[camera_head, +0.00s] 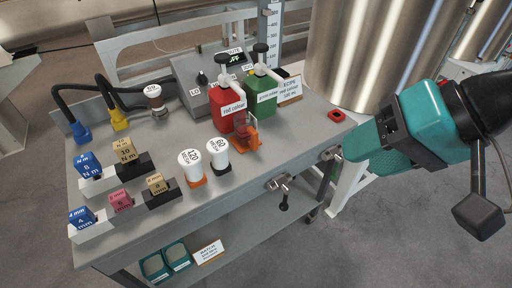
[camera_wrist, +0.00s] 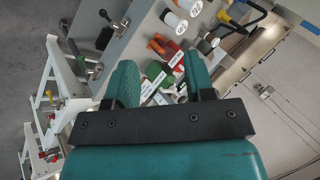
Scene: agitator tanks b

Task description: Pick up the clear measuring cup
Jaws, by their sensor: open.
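A small see-through cup, which looks like the clear measuring cup (camera_head: 240,123), appears in the head view in an orange holder (camera_head: 247,141) on the grey bench, in front of the red and green pump bottles. Its outline is faint against the red bottle. My gripper (camera_head: 352,150) is at the bench's right end, to the right of the cup and apart from it. In the wrist view my gripper (camera_wrist: 160,62) is open and empty, with the bottles and an orange part (camera_wrist: 157,45) beyond the fingers. The cup itself cannot be made out there.
The red bottle (camera_head: 227,108) and green bottle (camera_head: 262,97) stand close behind the cup. Two white-capped jars (camera_head: 191,163) (camera_head: 217,151) stand to its left. Labelled blocks fill the left side. A steel tank (camera_head: 365,50) rises behind the bench's right end.

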